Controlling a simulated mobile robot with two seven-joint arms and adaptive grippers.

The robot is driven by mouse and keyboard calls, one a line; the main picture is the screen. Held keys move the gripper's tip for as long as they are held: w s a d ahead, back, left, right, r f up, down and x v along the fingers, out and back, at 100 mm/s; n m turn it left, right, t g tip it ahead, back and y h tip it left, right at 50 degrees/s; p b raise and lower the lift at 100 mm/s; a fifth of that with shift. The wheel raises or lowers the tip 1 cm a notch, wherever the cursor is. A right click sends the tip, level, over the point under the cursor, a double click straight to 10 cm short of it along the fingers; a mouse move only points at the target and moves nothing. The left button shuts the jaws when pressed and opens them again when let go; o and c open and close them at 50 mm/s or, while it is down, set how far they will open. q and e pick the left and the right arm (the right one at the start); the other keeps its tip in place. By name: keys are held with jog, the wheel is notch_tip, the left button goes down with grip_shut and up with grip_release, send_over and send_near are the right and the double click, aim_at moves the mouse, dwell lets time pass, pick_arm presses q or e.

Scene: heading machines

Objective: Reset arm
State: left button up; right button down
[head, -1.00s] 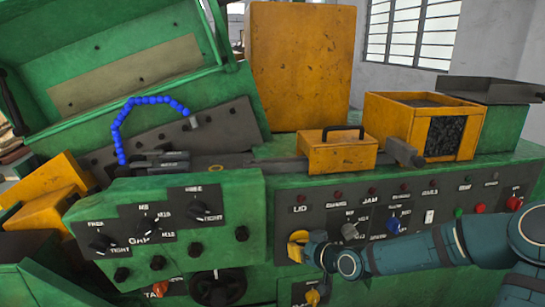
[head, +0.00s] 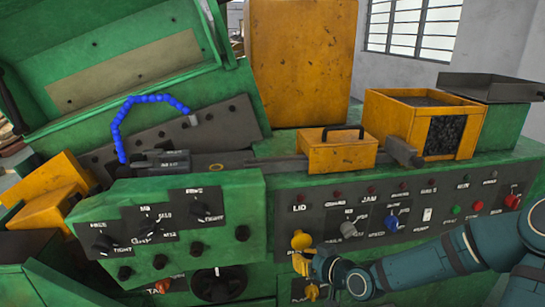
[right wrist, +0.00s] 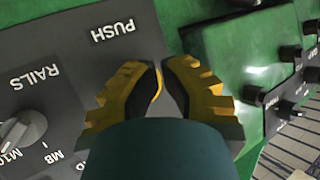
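My right gripper (head: 302,264) is in front of the lower left of the machine's control panel, with its arm coming in from the right. In the right wrist view, the two yellow fingers with dark pads (right wrist: 163,88) are slightly apart. A thin yellow edge (right wrist: 157,83) shows between them. I cannot tell whether it touches a finger. The PUSH label (right wrist: 113,31) is beyond the fingertips. My left gripper is not in view.
The green control box (head: 165,235) with several black knobs juts out left of the gripper. A grey RAILS knob (head: 348,229) sits to its right, and a blue knob (head: 392,222) farther right. A yellow box with a handle (head: 342,155) stands on top of the machine.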

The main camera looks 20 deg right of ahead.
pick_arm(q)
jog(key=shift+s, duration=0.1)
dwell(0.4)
pick_arm(e)
jog(key=s+a+f+m+g+y, duration=0.1)
jog(key=s+a+f+g, duration=0.15)
jog(key=a+f, duration=0.4)
jog(key=s+a+f+m+g+y, duration=0.1)
jog(key=s+a+f+g, duration=0.15)
jog(key=a+f, duration=0.35)
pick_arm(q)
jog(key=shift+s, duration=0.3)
pick_arm(e)
jog(key=s+a+f+g+h, duration=0.2)
jog(key=s+a+f+g, duration=0.4)
jog(key=s, duration=0.5)
notch_tip(320, 180, down, 2)
jog(key=shift+s+a+f+m, duration=0.2)
jog(key=shift+a+f+m, duration=0.1)
jog(key=shift+a, duration=0.75)
jog(key=shift+w+r, duration=0.1)
